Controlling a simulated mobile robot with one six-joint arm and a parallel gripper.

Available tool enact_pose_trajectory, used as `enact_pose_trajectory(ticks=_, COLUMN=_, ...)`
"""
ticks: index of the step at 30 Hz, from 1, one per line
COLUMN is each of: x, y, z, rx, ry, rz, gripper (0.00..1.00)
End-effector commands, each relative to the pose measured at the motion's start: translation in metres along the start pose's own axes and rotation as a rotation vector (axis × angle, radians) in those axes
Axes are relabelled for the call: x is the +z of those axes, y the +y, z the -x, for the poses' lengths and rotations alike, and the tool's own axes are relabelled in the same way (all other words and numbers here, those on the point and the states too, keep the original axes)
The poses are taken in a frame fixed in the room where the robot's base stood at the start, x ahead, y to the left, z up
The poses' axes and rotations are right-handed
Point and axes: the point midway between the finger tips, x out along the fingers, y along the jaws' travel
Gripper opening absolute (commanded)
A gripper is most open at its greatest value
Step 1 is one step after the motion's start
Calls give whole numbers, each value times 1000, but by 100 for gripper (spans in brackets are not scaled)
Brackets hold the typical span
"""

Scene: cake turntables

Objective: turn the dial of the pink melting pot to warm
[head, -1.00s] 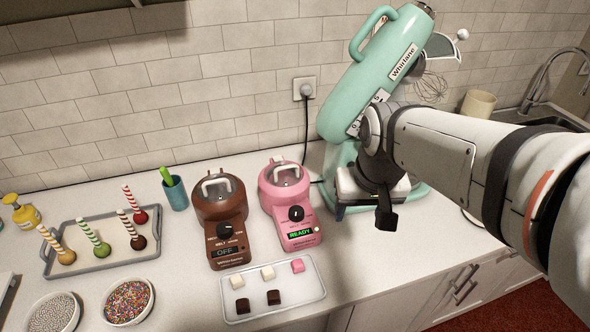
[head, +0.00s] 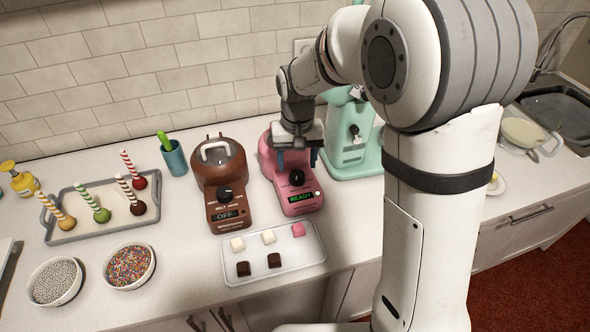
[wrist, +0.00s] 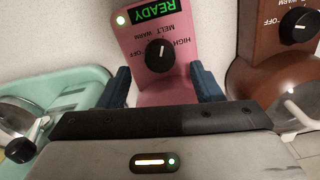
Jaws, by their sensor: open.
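The pink melting pot (head: 306,200) stands on the counter, its small screen lit green with READY. Its black dial (head: 297,177) sits on the sloping front panel; in the wrist view the dial (wrist: 160,55) shows upside down, ringed by the words OFF, WARM, MELT and HIGH. Its white mark points away from my gripper, toward the screen side, near MELT; the exact setting is hard to tell. My gripper (head: 297,160) is open and empty above the pot, pointing down. Its blue fingers stand on either side of the panel, apart from the dial. My wrist hides much of the pot's lid.
A brown melting pot (head: 230,205) reading OFF stands close on the left. A tray of chocolate pieces (head: 285,255) lies in front. The mint-green mixer (head: 350,150) stands close on the right. Cake pops on a tray (head: 75,232) and sprinkle bowls are further left.

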Motion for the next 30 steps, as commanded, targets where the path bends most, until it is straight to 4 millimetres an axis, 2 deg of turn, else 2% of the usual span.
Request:
enact_pose_trajectory(ticks=3, x=1, y=0, z=-20, rx=1, ry=-4, rz=0, gripper=59)
enact_pose_trajectory(ticks=9, x=1, y=0, z=-40, rx=0, ry=-2, rz=1, gripper=59)
enact_pose_trajectory(ticks=19, x=0, y=0, z=-44, rx=0, ry=1, rz=1, gripper=59)
enact_pose_trajectory(ticks=30, x=0, y=-1, z=-43, rx=0, ry=1, rz=2, gripper=28)
